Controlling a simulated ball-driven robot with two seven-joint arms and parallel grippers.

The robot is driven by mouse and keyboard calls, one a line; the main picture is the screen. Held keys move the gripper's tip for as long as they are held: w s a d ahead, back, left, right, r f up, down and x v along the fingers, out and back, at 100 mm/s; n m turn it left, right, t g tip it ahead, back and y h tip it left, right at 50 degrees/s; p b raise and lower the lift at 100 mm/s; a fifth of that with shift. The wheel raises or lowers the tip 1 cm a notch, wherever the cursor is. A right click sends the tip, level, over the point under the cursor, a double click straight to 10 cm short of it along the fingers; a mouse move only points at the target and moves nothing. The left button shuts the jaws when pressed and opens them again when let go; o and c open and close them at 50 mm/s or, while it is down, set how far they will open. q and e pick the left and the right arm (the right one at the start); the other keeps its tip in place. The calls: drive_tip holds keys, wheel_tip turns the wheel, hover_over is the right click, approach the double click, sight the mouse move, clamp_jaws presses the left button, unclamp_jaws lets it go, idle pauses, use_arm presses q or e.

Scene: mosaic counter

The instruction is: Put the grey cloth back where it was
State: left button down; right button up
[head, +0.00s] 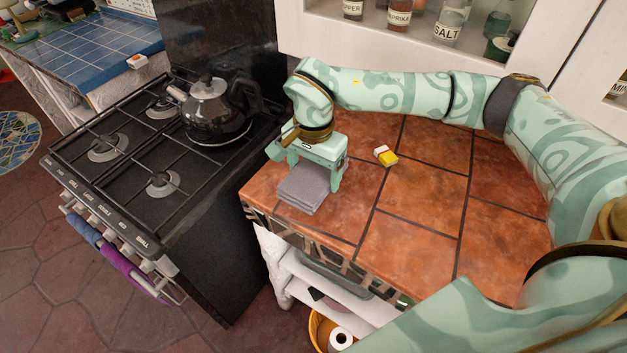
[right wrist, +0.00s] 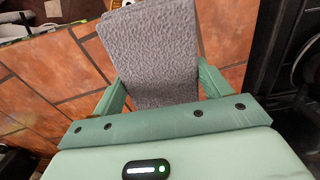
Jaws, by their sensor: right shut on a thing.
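The grey cloth (head: 303,188) is a folded rectangle at the left end of the terracotta-tiled counter (head: 410,240). My right gripper (head: 309,176) is over it, with its fingers on either side of the cloth. In the right wrist view the cloth (right wrist: 155,50) reaches out from between the two green fingers, and the gripper (right wrist: 160,90) is shut on it. The cloth is on or just above the tiles; I cannot tell which. My left gripper is not in the head view.
A yellow and white small block (head: 385,156) lies on the counter right of the gripper. The stove (head: 130,200) with a dark kettle (head: 212,110) stands to the left. Blue and purple towels (head: 130,270) hang on its front rail. Jars (head: 398,14) stand on a shelf behind.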

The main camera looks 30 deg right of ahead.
sight(314, 171)
drive_tip(key=w+f, duration=0.1)
drive_tip(key=w+d+f, duration=0.1)
drive_tip(key=f, duration=0.1)
drive_tip(key=shift+w+d+f+b, duration=0.1)
drive_tip(key=shift+w+b, duration=0.05)
drive_tip(key=shift+b, duration=0.15)
drive_tip(key=f, duration=0.2)
drive_tip(key=f+b, duration=0.1)
drive_tip(key=f, duration=0.1)
drive_tip(key=shift+w+d, duration=0.2)
drive_tip(key=shift+w, duration=0.1)
drive_tip(key=shift+r, duration=0.15)
drive_tip(key=o, duration=0.9)
wheel_tip(314, 171, up, 12)
drive_tip(key=shift+p, duration=1.2)
